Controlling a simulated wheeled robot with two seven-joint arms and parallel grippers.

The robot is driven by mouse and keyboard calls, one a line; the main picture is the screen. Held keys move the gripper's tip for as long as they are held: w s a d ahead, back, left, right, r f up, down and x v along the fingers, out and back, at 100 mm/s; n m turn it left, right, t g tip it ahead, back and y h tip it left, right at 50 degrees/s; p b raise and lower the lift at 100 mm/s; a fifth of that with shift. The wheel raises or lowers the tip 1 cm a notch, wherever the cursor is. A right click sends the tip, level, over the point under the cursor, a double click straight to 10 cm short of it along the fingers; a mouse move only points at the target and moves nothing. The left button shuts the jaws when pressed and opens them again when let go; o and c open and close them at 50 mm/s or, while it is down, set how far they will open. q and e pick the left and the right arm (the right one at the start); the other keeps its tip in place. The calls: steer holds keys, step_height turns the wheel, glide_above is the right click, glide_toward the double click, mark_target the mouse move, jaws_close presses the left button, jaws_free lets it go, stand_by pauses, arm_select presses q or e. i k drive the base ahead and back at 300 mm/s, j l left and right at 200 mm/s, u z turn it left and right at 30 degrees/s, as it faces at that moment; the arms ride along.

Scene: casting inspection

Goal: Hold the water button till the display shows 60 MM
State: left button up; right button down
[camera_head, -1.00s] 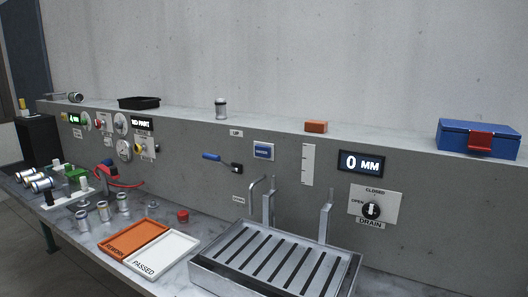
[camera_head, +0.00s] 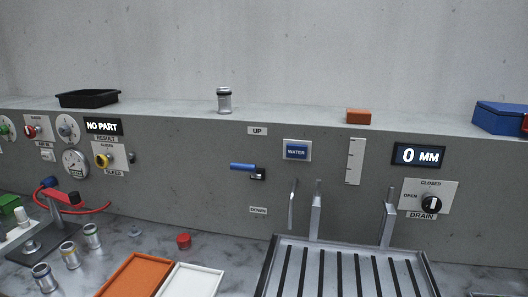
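The blue water button (camera_head: 297,152) sits in a white frame on the grey wall panel, right of the blue-handled lever (camera_head: 243,167). The display (camera_head: 417,155) to its right reads 0 MM. A white level scale (camera_head: 354,161) is between them. Below the display is the drain knob (camera_head: 431,203) on a plate marked OPEN and CLOSED; its exact setting is hard to tell. The slatted metal tank (camera_head: 347,268) stands below, with upright metal brackets at its back. Neither of my grippers is in view.
An orange tray (camera_head: 136,274) and a white tray (camera_head: 191,281) lie left of the tank. A red cap (camera_head: 183,241) and several metal cylinders stand on the bench. A red clamp (camera_head: 62,196) is at the left. The ledge holds a black bin (camera_head: 88,99), an orange block (camera_head: 358,116) and a blue box (camera_head: 500,118).

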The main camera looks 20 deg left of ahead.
mark_target(293, 151)
steer(key=j, duration=2.5)
